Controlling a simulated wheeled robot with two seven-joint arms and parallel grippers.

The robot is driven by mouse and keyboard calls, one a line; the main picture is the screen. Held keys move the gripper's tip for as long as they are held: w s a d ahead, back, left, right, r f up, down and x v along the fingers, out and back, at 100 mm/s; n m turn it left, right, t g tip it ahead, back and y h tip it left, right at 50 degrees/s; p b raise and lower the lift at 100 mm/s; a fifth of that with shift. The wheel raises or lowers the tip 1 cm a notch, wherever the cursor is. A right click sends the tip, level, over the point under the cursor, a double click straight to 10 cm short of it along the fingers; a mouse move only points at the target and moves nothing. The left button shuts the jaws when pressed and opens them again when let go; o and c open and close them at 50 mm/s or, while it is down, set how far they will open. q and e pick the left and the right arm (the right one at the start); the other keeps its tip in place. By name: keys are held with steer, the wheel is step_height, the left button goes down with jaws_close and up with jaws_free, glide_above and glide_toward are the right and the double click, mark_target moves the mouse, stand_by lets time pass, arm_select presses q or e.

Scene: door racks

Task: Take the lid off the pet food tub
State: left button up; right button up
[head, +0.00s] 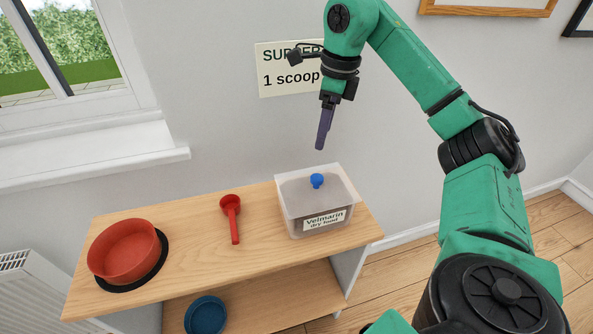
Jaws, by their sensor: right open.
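The pet food tub (290,222) is a clear box labelled "Velmarin dry food", standing on the right part of the wooden shelf top. Its pale lid (295,190) lies on top, with a blue knob (317,181) in the middle. My right gripper (320,147) is above the tub, pointing down, apart from the knob and empty. It is seen edge-on, so the gap between its fingers is hard to see. My left gripper is not in view.
A red scoop (231,206) lies left of the tub on the shelf top (185,238). A red bowl (122,250) sits on a black mat (135,287) at the left. A blue bowl (205,315) is on the lower shelf. A sign (291,80) hangs on the wall behind.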

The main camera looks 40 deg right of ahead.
steer(key=f+b, duration=0.1)
steer(key=b, duration=0.2)
glide_above(317, 177)
steer(key=s+d, duration=0.1)
steer(key=s, duration=0.1)
step_height(317, 177, down, 5)
steer(key=f, duration=0.1)
steer(key=w+f, duration=0.1)
steer(key=shift+w+a+f+p, duration=0.1)
steer(key=shift+w+f+p, duration=0.2)
steer(key=shift+f, duration=0.05)
steer(key=f, duration=0.2)
steer(key=f+p, duration=0.1)
steer(key=f, duration=0.1)
steer(key=shift+w+a+f, duration=0.1)
steer(key=shift+w+a, duration=0.05)
steer(key=shift+a, duration=0.2)
steer(key=shift+f, duration=0.25)
steer(key=shift+w+f, duration=0.1)
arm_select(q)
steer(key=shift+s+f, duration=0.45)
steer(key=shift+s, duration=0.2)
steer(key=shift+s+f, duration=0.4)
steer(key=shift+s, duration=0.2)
arm_select(e)
jaws_close()
